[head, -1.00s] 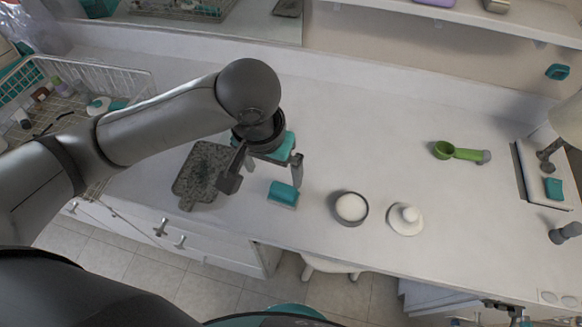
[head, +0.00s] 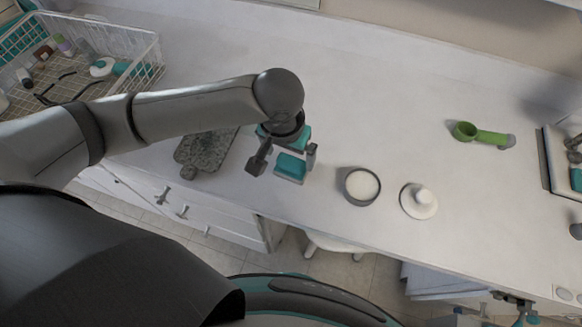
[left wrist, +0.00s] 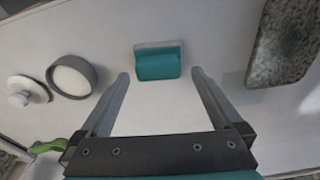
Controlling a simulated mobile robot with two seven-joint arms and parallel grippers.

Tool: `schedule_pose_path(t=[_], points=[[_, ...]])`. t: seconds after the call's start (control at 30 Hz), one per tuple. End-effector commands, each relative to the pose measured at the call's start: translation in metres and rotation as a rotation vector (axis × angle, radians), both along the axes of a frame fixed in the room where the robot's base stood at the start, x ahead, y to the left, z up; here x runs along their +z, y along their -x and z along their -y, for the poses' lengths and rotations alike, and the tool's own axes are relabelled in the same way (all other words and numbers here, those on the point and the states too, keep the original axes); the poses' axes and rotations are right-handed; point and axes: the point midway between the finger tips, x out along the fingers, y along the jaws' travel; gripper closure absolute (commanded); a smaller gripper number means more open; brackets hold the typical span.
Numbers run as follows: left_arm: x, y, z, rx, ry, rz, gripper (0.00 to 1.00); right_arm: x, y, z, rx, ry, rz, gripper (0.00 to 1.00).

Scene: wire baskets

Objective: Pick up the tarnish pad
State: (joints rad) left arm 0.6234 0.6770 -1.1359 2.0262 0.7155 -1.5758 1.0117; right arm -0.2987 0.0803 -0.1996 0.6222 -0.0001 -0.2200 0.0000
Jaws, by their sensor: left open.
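A small teal block with a pale base, which looks like the tarnish pad (head: 290,168), lies on the white counter near its front edge. My left gripper (head: 283,162) is open above it, with a finger toward either side of the pad in the head view. In the left wrist view the pad (left wrist: 158,65) shows whole, just beyond and between the open fingertips (left wrist: 160,74), and nothing is held. My right gripper (head: 515,308) shows small at the bottom right, below the counter edge; its jaws are too small to read.
A speckled grey board (head: 205,150) lies left of the pad. A dark round dish of white stuff (head: 362,185) and a white knobbed lid (head: 419,201) stand to the right. A green scoop (head: 480,135) lies farther right. A wire basket (head: 150,55) stands at the back left.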

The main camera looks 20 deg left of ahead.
Motion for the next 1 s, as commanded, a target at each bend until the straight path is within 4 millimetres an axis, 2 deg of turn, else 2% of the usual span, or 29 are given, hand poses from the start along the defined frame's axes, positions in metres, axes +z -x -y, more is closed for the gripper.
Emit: schedule_pose_path(t=[0.03, 0.2, 0.53, 1.0], points=[[-0.012, -0.001, 0.001, 0.0, -0.002, -0.002, 0.0, -0.006, 0.0, 0.0, 0.0, 0.0, 0.001, 0.5], [-0.034, -0.004, 0.002, 0.0, -0.003, 0.0, 0.0, -0.013, 0.0, 0.0, 0.001, 0.0, 0.001, 0.5], [-0.038, -0.005, 0.003, -0.001, -0.001, 0.001, 0.01, -0.013, 0.0, 0.0, 0.001, 0.0, 0.0, 0.5], [-0.038, -0.005, 0.003, -0.001, -0.001, 0.0, 0.54, -0.014, 0.001, 0.0, 0.001, 0.001, -0.002, 0.5]])
